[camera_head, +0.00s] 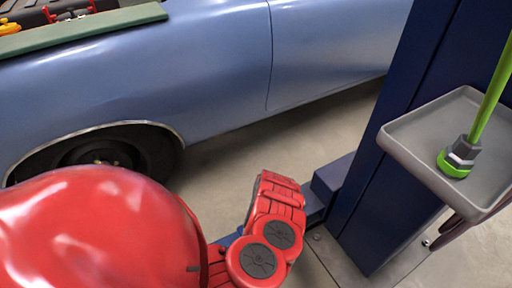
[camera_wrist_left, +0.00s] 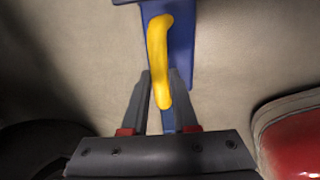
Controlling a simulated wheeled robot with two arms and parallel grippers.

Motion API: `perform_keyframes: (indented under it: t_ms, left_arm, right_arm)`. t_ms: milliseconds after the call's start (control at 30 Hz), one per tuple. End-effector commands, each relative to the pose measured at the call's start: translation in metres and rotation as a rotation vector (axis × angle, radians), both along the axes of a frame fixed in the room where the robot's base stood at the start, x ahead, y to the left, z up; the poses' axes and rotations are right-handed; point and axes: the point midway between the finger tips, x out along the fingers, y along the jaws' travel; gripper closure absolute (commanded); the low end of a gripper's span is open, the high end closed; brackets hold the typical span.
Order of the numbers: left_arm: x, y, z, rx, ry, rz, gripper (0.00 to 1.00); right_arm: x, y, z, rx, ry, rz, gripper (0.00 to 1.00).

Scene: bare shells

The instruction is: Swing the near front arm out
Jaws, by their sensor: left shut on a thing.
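The blue near front arm (camera_wrist_left: 183,45) runs above the floor in the left wrist view, with a curved yellow handle (camera_wrist_left: 157,50) on it. My left gripper (camera_wrist_left: 163,82) is shut on the yellow handle, its two dark fingers on either side of the handle's lower part. In the head view, blue parts of the near front arm (camera_head: 314,208) show low beside the post, behind my red left wrist. That wrist hides the handle and the fingers there. My right gripper is in neither view.
A blue car (camera_head: 215,60) stands across the back, its front wheel (camera_head: 105,152) at left. A dark blue post (camera_head: 385,195) rises at right, carrying a grey tray (camera_head: 420,125) with a green-handled tool (camera_head: 465,150). Bare floor (camera_head: 225,165) lies between car and post.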

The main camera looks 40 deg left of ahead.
Motion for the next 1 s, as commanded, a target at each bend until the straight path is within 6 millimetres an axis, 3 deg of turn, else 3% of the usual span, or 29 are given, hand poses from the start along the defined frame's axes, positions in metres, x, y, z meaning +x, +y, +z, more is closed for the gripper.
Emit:
perform_keyframes:
  t_ms: [567,600,733,1000]
  left_arm:
    - [-0.0036,-0.0078,-0.0012,-0.004,0.005,0.032,1.00]
    - [-0.0037,-0.0079,-0.0012,-0.004,0.006,0.032,0.66]
    - [-0.0031,-0.0073,-0.0010,-0.002,0.004,0.031,0.43]
    - [-0.0021,-0.0061,0.0000,-0.001,0.000,0.031,0.43]
  right_arm:
    - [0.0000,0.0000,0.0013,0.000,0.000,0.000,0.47]
    - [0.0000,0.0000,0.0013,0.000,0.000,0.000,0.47]
    - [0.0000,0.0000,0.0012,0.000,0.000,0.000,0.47]
    - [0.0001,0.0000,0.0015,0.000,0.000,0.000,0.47]
